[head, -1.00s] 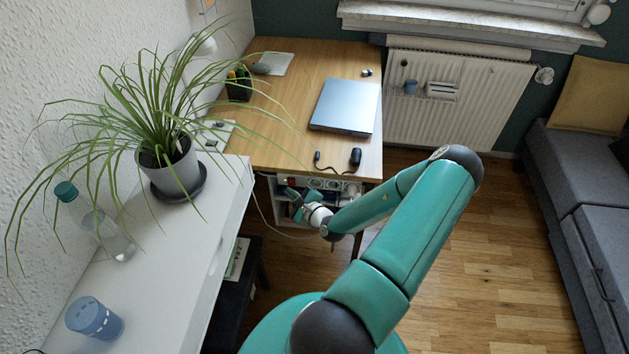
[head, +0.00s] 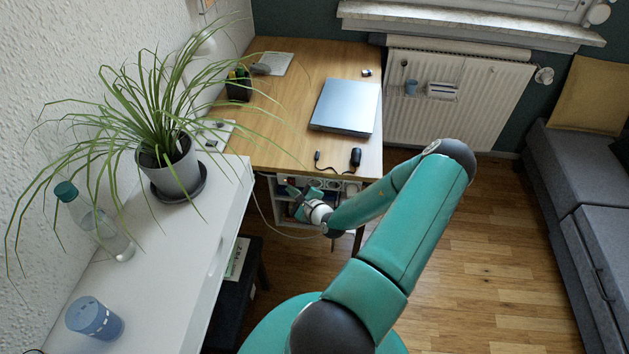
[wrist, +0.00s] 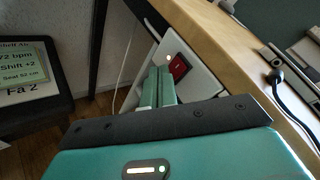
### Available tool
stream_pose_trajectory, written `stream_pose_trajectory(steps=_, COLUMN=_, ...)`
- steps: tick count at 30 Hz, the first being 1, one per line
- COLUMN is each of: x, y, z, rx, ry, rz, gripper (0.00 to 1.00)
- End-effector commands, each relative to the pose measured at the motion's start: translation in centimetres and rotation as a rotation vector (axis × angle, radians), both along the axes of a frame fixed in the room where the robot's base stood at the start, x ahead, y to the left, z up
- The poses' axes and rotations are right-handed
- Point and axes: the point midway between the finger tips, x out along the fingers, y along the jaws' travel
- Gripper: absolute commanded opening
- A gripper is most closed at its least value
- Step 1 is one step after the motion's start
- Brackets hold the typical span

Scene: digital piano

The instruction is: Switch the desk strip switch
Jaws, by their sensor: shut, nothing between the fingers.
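The desk strip switch (wrist: 179,67) is a dark red rocker on a white strip (wrist: 196,80) under the wooden desk's edge, seen in the wrist view. My gripper (wrist: 160,72) is shut and empty, its two green fingers side by side. The fingertips appear just left of the switch; I cannot tell whether they touch it or the strip. In the head view my gripper (head: 294,190) is below the front edge of the wooden desk (head: 285,110), and the switch cannot be made out there.
A laptop (head: 344,106) and a dark corded device (head: 355,157) lie on the desk. A white cable (wrist: 124,65) hangs beside a dark desk leg (wrist: 97,45). A black bench (wrist: 30,75) with papers stands left. The wooden floor (head: 470,240) at right is clear.

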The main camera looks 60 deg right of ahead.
Motion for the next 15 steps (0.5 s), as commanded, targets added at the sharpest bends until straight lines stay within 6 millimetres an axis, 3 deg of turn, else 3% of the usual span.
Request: stream_pose_trajectory(steps=15, x=-0.05, y=0.21, z=0.04, rx=0.0, ry=0.0, rz=0.001, gripper=0.0)
